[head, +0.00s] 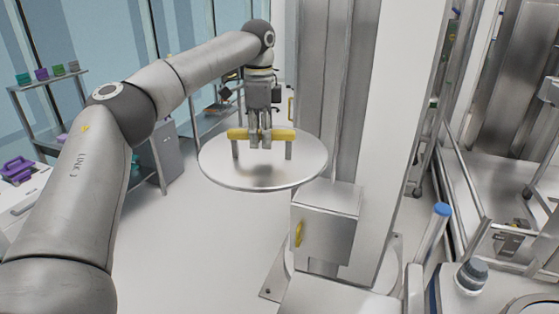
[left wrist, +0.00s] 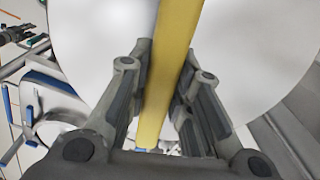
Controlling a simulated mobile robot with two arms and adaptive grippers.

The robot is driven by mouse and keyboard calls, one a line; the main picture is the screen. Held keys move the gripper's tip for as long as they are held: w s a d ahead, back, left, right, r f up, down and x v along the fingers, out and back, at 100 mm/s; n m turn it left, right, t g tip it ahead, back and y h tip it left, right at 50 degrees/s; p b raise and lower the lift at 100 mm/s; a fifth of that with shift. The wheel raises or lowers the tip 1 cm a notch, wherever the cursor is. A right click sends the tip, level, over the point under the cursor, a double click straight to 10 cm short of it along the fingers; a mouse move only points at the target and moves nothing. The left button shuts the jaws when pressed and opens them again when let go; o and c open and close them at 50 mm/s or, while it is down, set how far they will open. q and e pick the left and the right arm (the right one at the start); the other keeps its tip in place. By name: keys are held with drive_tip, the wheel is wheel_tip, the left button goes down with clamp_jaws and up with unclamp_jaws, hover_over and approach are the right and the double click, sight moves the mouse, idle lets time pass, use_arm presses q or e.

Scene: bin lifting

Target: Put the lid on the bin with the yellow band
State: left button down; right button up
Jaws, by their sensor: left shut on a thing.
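The lid (head: 222,168) is a round, flat metal disc with a yellow bar handle (head: 284,135) on two short posts. My left gripper (head: 261,138) points down and is shut on the middle of this handle. It holds the lid roughly level above the floor, left of the tall metal column. In the left wrist view the yellow handle (left wrist: 176,40) runs between the two fingers, with the pale lid (left wrist: 90,35) behind it. I cannot make out a bin with a yellow band in either view. My right gripper is not in view.
A grey box with a yellow handle (head: 325,235) stands close to the lid's right edge, against the metal column (head: 345,90). Shelving (head: 50,82) stands at the left. A blue-capped post (head: 432,232) is at the right. The floor left of the column is clear.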

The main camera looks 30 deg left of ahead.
use_arm(q)
drive_tip(key=s+a+r+n, duration=0.1)
drive_tip(key=s+a+r, duration=0.2)
drive_tip(key=a+r, duration=0.6)
drive_tip(key=shift+s+r+p, duration=0.15)
drive_tip(key=shift+r+p, duration=0.2)
drive_tip(key=shift+r, duration=1.6)
